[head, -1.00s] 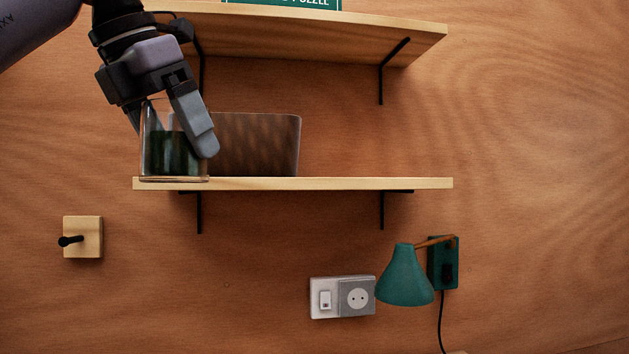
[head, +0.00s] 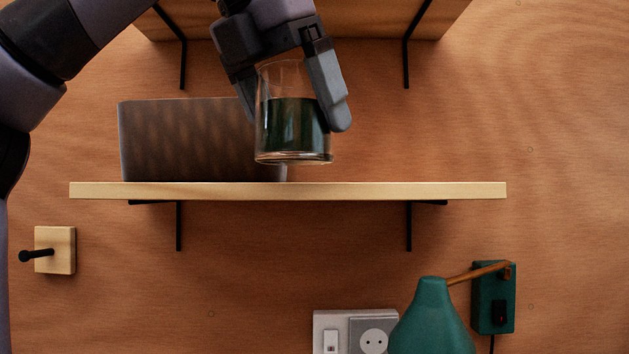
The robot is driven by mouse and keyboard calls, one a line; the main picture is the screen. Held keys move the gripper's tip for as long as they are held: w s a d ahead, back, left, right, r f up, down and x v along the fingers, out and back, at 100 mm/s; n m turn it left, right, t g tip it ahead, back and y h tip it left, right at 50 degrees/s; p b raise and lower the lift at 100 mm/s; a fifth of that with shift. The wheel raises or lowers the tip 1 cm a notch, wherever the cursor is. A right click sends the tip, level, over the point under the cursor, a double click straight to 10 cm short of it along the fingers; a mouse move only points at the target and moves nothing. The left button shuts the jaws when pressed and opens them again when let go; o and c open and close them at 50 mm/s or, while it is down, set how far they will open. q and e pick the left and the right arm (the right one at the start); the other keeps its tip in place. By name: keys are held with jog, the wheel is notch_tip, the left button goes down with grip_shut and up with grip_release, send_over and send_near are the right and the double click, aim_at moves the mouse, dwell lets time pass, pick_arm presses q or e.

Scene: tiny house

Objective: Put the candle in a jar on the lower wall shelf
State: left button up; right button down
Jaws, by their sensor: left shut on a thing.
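The candle in a jar (head: 292,130) is a clear glass with dark green wax. My left gripper (head: 297,110) is shut on it from above, one finger on each side of the glass. The jar is close to upright. Its base shows a little above the top edge of the lower wall shelf (head: 400,191) and in front of the dark box there. The lower wall shelf is a pale wooden board on black brackets. My right gripper is not in view.
A dark brown box (head: 185,140) stands on the left half of the lower shelf. The right half is clear. The upper shelf (head: 365,18) hangs above. Below are a green wall lamp (head: 432,318), a socket (head: 372,338) and a wooden wall hook (head: 55,250).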

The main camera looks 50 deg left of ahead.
pick_arm(q)
jog(key=w+a+p, duration=0.1)
jog(key=w, duration=0.4)
jog(key=w+a+p, duration=0.1)
jog(key=w, duration=0.4)
jog(key=w+a+p, duration=0.1)
jog(key=w+p, duration=0.1)
jog(key=w, duration=0.2)
jog(key=shift+w+r, duration=0.1)
jog(key=shift+w, duration=0.3)
jog(key=w, duration=0.1)
jog(key=w+p, duration=0.1)
jog(key=w, duration=0.1)
jog(key=shift+a, duration=0.35)
jog(key=shift+f, duration=0.4)
jog(key=shift+s+f, duration=0.1)
jog(key=shift+f, duration=0.15)
jog(key=shift+s+f, duration=0.1)
jog(key=shift+s, duration=0.1)
jog(key=shift+w, duration=0.1)
jog(key=shift+f, duration=0.1)
